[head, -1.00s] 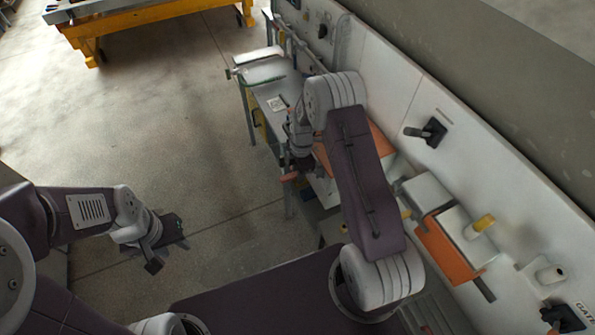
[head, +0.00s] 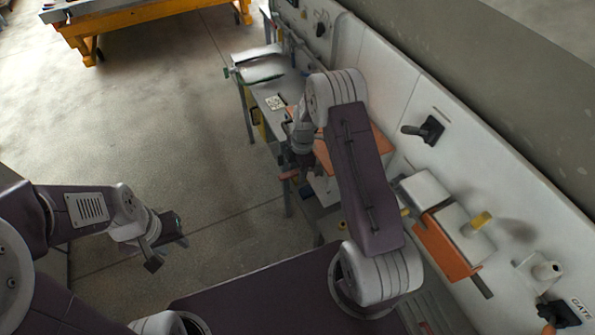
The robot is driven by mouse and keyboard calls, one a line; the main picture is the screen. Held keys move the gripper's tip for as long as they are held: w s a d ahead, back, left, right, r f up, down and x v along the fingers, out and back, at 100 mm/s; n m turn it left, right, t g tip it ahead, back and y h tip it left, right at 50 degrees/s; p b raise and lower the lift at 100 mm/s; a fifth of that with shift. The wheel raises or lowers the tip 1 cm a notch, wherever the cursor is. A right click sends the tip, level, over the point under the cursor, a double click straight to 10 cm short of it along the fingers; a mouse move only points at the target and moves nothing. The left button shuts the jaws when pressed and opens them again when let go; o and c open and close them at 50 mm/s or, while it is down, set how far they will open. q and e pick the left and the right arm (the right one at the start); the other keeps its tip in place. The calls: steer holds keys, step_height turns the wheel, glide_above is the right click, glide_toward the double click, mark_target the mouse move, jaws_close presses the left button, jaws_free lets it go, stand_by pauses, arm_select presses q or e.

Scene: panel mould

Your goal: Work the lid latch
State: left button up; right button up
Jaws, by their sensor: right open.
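No part that I can surely name as the lid latch shows. An orange-topped box (head: 372,148) stands at the bench by the wall, partly hidden behind my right arm. A small orange-red handle (head: 288,175) sticks out at its left front. My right gripper (head: 297,168) is open and points down right beside this handle; its fingers are small and dark, and I cannot tell whether they touch it. My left gripper (head: 168,252) hangs over bare floor at the left, its fingers apart and empty.
A white panel (head: 450,165) runs along the right with a black lever (head: 424,130), a yellow-knobbed block (head: 478,222) on an orange plate (head: 445,252), and a gate switch (head: 562,313). A grey bench (head: 273,98) stands behind.

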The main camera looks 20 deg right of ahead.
steer(key=shift+r, duration=0.2)
steer(key=r+b, duration=0.1)
steer(key=r, duration=0.1)
steer(key=r+b, duration=0.1)
steer(key=r, duration=0.2)
steer(key=r+b, duration=0.1)
steer(key=r, duration=0.2)
steer(key=shift+d, duration=0.4)
steer(key=shift+r, duration=0.3)
